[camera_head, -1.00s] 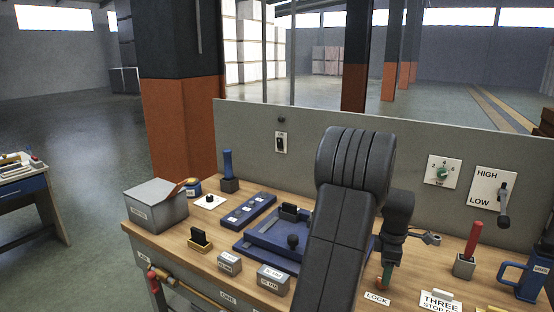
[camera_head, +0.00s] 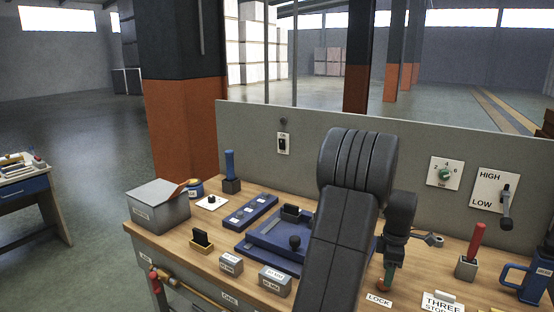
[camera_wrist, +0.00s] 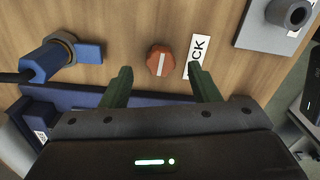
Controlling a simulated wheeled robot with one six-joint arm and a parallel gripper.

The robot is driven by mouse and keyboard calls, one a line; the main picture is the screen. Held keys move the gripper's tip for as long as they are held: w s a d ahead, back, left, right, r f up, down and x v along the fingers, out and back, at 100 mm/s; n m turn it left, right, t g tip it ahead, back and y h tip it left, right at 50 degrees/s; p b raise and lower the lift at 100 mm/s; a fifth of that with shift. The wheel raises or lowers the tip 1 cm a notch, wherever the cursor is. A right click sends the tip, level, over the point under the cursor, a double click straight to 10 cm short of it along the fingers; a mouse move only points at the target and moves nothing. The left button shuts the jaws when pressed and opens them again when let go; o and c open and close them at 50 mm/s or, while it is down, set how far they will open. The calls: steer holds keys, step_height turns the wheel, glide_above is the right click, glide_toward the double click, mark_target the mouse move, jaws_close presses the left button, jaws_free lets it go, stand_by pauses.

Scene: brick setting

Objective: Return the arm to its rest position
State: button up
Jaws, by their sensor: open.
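My gripper (camera_wrist: 160,76) is open and empty in the wrist view, its two dark green fingers spread. An orange-red round knob (camera_wrist: 160,60) with a white line lies in front of the gap between the fingertips, beside a white LOCK label (camera_wrist: 198,56). In the head view my arm rises large in front of the bench, bent at a thick dark elbow. My gripper (camera_head: 388,275) points down there near the LOCK label (camera_head: 378,300). The elbow and forearm hide part of the bench, and I cannot tell the exact height of the fingertips.
A blue fixture (camera_head: 270,258) lies left of my arm on the wooden bench. A grey box (camera_head: 158,212) stands at the far left. A red-handled tool (camera_head: 473,245) in a grey holder and a blue mug (camera_head: 525,280) stand right. The grey back panel (camera_head: 410,165) carries a dial and a HIGH/LOW lever.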

step_height(320, 180, up, 11)
step_height(320, 180, down, 14)
steer(key=shift+r, duration=0.2)
steer(key=shift+f, duration=0.35)
steer(key=m, duration=0.5)
steer(key=shift+s, duration=0.1)
steer(key=m, duration=0.5)
steer(key=shift+a+m, duration=0.1)
steer(key=shift+m, duration=0.3)
steer(key=m, duration=0.4)
steer(key=shift+m, duration=0.3)
steer(key=m, duration=0.5)
steer(key=shift+a+b, duration=0.1)
steer(key=shift+b, duration=0.25)
steer(key=shift+r, duration=0.1)
